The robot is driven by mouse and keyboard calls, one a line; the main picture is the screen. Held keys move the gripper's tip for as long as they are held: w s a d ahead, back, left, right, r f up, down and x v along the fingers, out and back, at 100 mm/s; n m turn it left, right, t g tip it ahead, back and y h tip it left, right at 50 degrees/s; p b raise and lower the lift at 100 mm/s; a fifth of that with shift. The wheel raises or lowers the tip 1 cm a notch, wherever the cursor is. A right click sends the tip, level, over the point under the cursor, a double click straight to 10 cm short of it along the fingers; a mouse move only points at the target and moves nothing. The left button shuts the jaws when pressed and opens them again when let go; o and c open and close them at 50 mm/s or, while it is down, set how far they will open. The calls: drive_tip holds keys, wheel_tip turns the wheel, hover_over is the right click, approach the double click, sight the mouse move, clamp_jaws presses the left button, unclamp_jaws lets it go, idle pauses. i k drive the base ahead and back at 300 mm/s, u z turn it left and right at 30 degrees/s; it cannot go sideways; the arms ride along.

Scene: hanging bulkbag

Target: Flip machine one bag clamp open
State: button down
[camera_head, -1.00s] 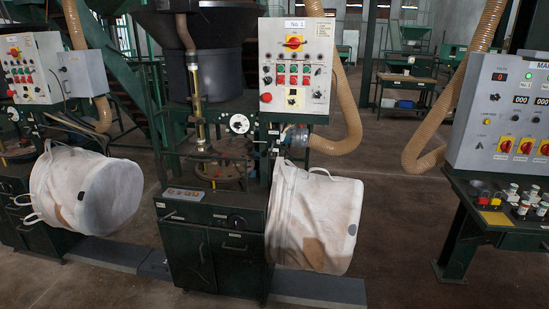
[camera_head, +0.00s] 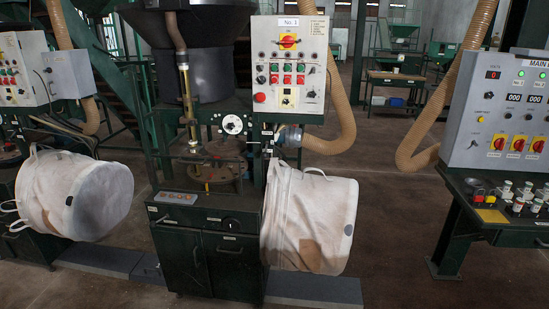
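Machine one (camera_head: 232,225) stands in the middle of the head view, a dark green cabinet with a grey control panel (camera_head: 289,65) labelled "No. 1" above it. A white bulk bag (camera_head: 310,220) hangs tilted at the cabinet's right side, its loops near the top. A small round metal fitting (camera_head: 290,136) sits just above the bag, below the panel. I cannot tell which part is the bag clamp or whether it is open or shut. Round plates (camera_head: 225,147) and a white dial (camera_head: 232,124) sit above the cabinet top. My gripper is not in view.
A second machine with a white bag (camera_head: 80,195) stands at left. A grey console (camera_head: 500,110) with switches stands on a dark table at right. A beige hose (camera_head: 345,115) curves behind machine one's panel. Open floor (camera_head: 395,220) lies between the bag and the console.

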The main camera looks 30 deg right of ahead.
sight(265, 154)
drive_tip(key=z, duration=0.1)
drive_tip(key=i, duration=1)
drive_tip(key=u, duration=0.05)
